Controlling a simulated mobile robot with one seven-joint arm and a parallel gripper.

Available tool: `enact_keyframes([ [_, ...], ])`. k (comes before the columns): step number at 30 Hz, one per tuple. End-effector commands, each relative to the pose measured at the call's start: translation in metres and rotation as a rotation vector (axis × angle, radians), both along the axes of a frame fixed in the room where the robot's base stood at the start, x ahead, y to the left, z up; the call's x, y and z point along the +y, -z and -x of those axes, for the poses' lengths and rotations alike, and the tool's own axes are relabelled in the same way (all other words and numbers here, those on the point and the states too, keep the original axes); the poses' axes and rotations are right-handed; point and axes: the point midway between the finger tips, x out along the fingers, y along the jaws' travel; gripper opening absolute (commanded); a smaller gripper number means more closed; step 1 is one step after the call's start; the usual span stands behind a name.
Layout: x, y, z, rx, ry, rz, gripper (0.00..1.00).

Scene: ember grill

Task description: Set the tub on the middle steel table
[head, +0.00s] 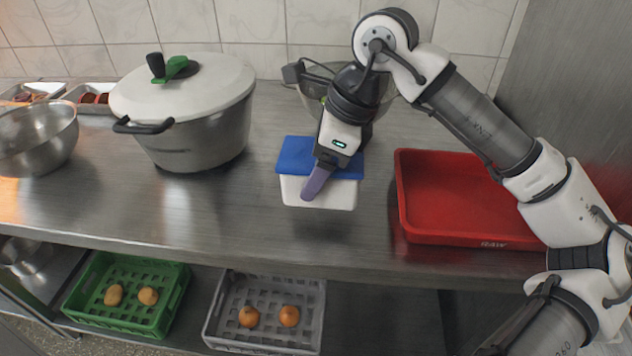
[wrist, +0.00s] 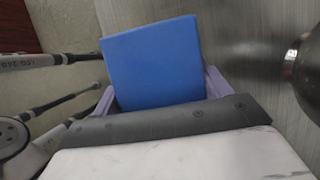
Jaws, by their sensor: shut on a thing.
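The tub (head: 325,194) is white with a blue lid and stands close to upright over the steel table (head: 226,212), between the big pot and the red tray. My gripper (head: 322,176) is shut on the tub from above. One purple finger lies against the tub's near side in the head view; the other finger is hidden. In the wrist view the blue lid (wrist: 152,65) fills the space between both purple fingers. I cannot tell whether the tub's base touches the steel top.
A lidded pot (head: 190,120) stands left and a red tray (head: 455,205) right. A steel bowl (head: 38,140) is far left. An appliance with a bowl (head: 312,82) is behind my gripper. Green (head: 163,318) and grey crates (head: 232,335) sit on the shelf below.

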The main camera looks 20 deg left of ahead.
Motion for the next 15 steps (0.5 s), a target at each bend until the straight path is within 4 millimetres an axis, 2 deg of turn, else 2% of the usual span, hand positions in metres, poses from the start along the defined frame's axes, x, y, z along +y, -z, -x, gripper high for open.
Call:
enact_keyframes([
  [5,0.000,0.012,0.000,0.000,0.000,-0.003,0.37],
  [11,0.000,0.040,0.000,0.001,0.000,-0.002,0.37],
  [15,0.000,0.044,0.000,-0.001,0.001,-0.002,0.37],
])
